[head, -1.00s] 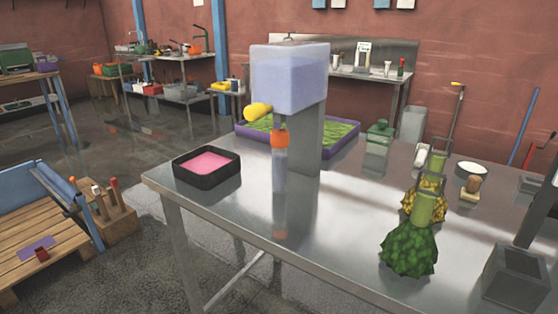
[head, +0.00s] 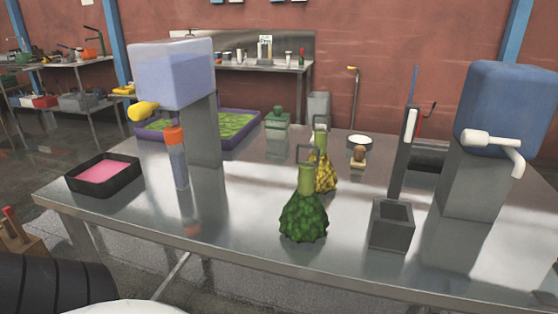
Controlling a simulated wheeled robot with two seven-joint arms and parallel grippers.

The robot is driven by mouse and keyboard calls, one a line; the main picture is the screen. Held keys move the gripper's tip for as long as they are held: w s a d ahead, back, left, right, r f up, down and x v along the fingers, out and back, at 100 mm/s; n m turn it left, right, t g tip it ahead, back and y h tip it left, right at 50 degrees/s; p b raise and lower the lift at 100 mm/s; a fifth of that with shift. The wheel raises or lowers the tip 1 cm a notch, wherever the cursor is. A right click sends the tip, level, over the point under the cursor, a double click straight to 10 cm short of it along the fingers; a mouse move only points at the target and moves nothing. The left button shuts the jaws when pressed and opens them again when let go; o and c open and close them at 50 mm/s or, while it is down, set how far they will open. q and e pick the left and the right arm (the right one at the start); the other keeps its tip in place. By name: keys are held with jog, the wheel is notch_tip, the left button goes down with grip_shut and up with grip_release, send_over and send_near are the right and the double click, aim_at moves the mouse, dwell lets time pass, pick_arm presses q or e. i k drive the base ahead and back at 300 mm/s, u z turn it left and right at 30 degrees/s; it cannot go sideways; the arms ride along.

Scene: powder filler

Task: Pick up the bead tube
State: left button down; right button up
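A slim clear bluish tube (head: 179,168) with an orange top (head: 174,136) is upright at the left of the steel table, in front of a grey pillar. It may be the bead tube; I cannot make out beads in it. A dispenser with a pale blue translucent tank (head: 172,75) and a yellow tap (head: 143,111) rises above and beside it. Neither of my grippers is in view.
The steel table (head: 250,245) also bears a black tray of pink material (head: 103,176), a purple tray of green material (head: 235,130), green and yellow lumpy flasks (head: 303,220) (head: 323,175), a grey open box (head: 391,225) and a blue-tank dispenser (head: 510,105).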

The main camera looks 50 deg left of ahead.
aim_at(177, 152)
jog(key=z, duration=1.7)
jog(key=k, duration=2.15)
jog(key=u, duration=1.15)
